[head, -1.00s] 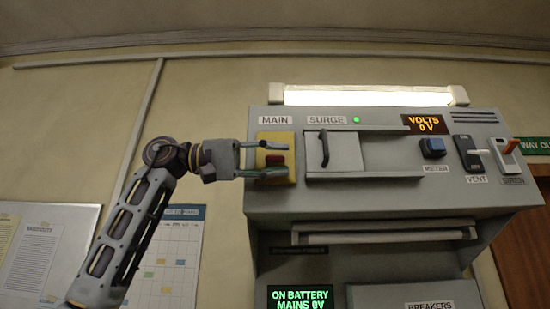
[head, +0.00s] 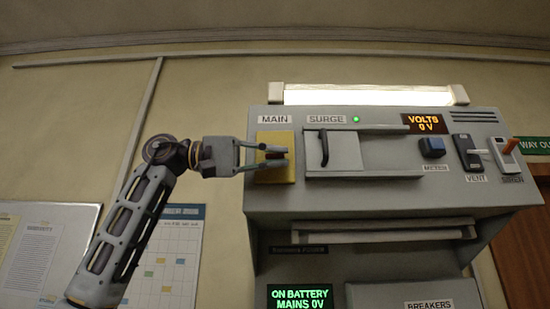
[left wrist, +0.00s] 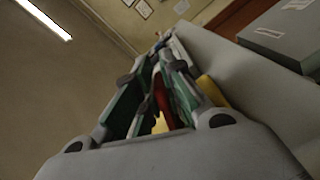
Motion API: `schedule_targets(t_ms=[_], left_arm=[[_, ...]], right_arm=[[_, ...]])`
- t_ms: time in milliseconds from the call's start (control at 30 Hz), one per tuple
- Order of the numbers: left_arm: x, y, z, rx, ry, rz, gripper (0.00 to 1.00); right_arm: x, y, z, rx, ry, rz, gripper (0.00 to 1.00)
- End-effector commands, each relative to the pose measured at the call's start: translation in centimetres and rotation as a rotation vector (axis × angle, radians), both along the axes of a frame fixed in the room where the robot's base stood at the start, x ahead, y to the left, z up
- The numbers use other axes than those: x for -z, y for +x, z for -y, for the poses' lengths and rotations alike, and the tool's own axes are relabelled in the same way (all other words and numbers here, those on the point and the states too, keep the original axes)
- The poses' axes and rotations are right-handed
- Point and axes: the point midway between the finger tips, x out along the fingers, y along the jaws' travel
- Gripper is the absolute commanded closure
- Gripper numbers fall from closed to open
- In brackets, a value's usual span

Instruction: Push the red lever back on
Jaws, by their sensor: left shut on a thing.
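The red lever (head: 274,155) sits on the yellow plate (head: 275,138) under the MAIN label. My left gripper (head: 286,156) reaches it from the left, with one finger above and one below; it is shut on the lever. The fingers hide part of it. In the left wrist view the red lever (left wrist: 163,100) shows between the two green-lined fingers, and a bit of the yellow plate (left wrist: 214,92) shows beside them. My right gripper is not in view.
Right of the plate is the SURGE panel with a black handle (head: 324,149). The display reads VOLTS 0 V; a lower screen (head: 300,298) reads ON BATTERY MAINS 0V.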

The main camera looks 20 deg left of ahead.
Motion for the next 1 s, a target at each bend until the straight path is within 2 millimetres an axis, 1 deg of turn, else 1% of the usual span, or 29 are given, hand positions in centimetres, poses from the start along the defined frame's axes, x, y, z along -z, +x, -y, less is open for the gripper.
schedule_targets(t_ms=[367,767,1000], left_arm=[[-1.2,-0.4,0.1,-0.001,-0.060,-0.215,1.00],[-3.0,-0.6,0.1,0.000,-0.150,-0.526,1.00],[-4.2,-0.3,0.1,0.000,-0.205,-0.717,1.00]], right_arm=[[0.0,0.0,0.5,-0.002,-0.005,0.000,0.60],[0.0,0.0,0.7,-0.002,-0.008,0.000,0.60],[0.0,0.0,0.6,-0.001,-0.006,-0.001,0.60]])
